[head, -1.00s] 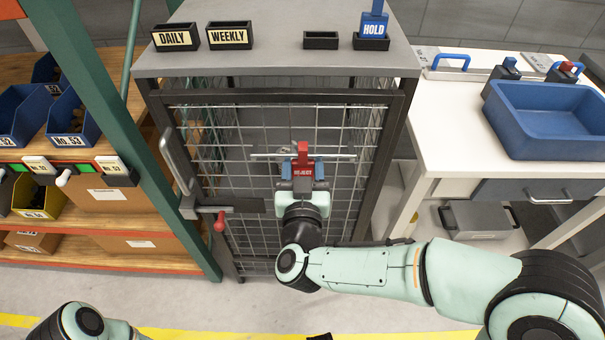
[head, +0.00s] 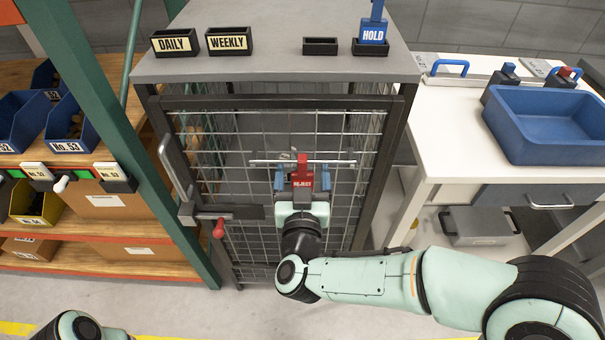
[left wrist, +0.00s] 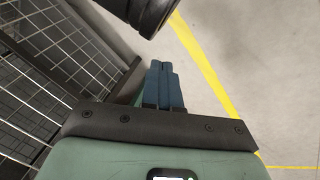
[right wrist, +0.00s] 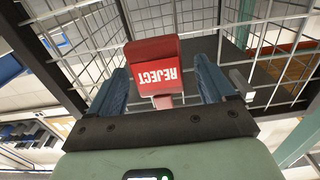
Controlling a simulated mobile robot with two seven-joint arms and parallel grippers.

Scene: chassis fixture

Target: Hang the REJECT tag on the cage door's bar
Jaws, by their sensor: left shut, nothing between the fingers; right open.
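The red REJECT tag (head: 303,178) is at the cage door's horizontal bar (head: 330,162), with its narrow upper part at bar height. Its lettered face shows below the bar. My right gripper (head: 299,184) is open at the door, with one blue finger on each side of the tag. In the right wrist view the tag (right wrist: 155,65) stands between the spread fingers (right wrist: 165,85), with gaps on both sides. The hook's contact with the bar is hidden. My left gripper (left wrist: 163,85) is shut and empty, low beside the cage mesh.
The cage door has a latch with a red knob (head: 219,228) and a handle (head: 174,166). On the cage top are DAILY (head: 175,42) and WEEKLY (head: 229,40) holders, an empty holder (head: 320,46) and a blue HOLD tag (head: 373,33). A white bench (head: 450,115) stands right.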

